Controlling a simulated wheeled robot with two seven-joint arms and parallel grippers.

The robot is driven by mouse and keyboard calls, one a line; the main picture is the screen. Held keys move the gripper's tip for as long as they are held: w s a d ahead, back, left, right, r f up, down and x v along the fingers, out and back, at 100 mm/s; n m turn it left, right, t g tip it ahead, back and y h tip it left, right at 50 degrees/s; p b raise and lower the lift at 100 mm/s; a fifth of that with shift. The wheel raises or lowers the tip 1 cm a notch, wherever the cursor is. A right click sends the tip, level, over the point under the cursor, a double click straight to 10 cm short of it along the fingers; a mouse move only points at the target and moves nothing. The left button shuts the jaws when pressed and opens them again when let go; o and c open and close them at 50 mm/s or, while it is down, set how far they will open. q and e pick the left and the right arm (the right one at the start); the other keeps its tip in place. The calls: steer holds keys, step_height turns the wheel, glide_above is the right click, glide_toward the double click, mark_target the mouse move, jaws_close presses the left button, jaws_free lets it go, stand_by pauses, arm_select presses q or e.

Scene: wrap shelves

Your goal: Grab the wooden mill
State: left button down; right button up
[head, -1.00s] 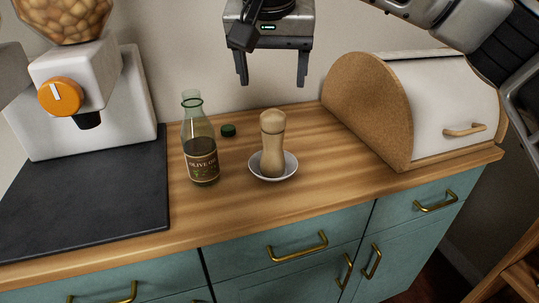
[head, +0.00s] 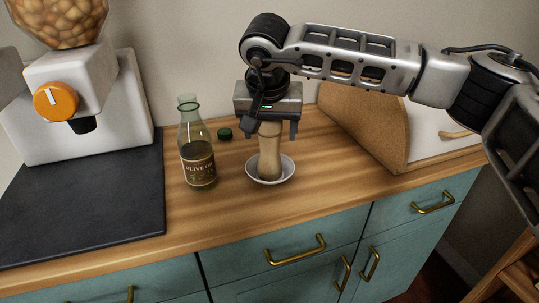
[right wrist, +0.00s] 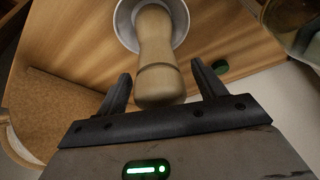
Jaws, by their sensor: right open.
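The wooden mill (head: 269,158) stands upright in a small white dish (head: 288,172) on the wooden counter. My right gripper (head: 271,134) is open over the top of the mill, and its body hides the mill's head in the head view. In the right wrist view the mill (right wrist: 157,55) reaches in between the two spread fingertips of the gripper (right wrist: 162,88), with a gap on each side. The dish (right wrist: 124,22) shows around the mill's foot. My left gripper is not in view.
An olive oil bottle (head: 197,150) stands close left of the mill, with a green cap (head: 224,134) behind it. A bread box (head: 375,125) is at the right, partly behind my arm. A white machine (head: 92,90) and dark mat (head: 95,205) are at the left.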

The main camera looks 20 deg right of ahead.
steer(key=shift+r, duration=0.1)
jaws_close()
